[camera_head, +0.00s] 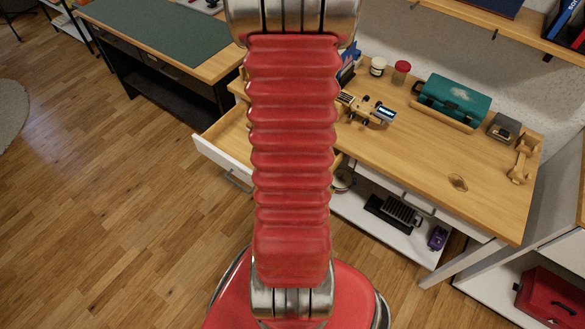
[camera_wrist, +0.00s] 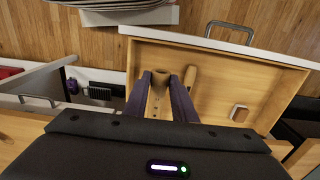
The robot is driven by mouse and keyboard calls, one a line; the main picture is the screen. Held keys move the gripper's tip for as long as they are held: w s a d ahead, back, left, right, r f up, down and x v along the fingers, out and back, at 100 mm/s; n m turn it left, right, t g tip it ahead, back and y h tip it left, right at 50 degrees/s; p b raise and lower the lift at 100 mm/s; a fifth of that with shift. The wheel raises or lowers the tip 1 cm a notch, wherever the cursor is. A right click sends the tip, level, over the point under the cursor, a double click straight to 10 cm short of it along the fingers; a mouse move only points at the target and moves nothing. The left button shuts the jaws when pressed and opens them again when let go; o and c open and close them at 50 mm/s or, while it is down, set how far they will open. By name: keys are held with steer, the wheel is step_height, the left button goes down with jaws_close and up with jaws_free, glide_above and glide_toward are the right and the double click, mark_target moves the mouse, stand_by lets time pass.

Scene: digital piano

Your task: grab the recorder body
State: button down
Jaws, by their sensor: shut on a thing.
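In the wrist view the two dark purple fingers of my gripper (camera_wrist: 163,92) reach into an open wooden drawer (camera_wrist: 275,75). They are closed around a slim tan wooden piece, the recorder body (camera_wrist: 159,79), with a wider brown round end showing near the fingertips. Its lower part is partly hidden by my gripper housing. I cannot tell whether it still touches the drawer floor. In the head view my own red arm hides the gripper and the recorder body.
A longer wooden piece (camera_wrist: 190,79) lies close to the right finger, and a small wooden block (camera_wrist: 239,113) lies farther right in the drawer. The drawer walls surround the gripper. The desk top (camera_head: 435,165) holds a teal case (camera_head: 453,98) and several small items.

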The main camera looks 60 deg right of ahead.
steer(key=shift+r, duration=2.15)
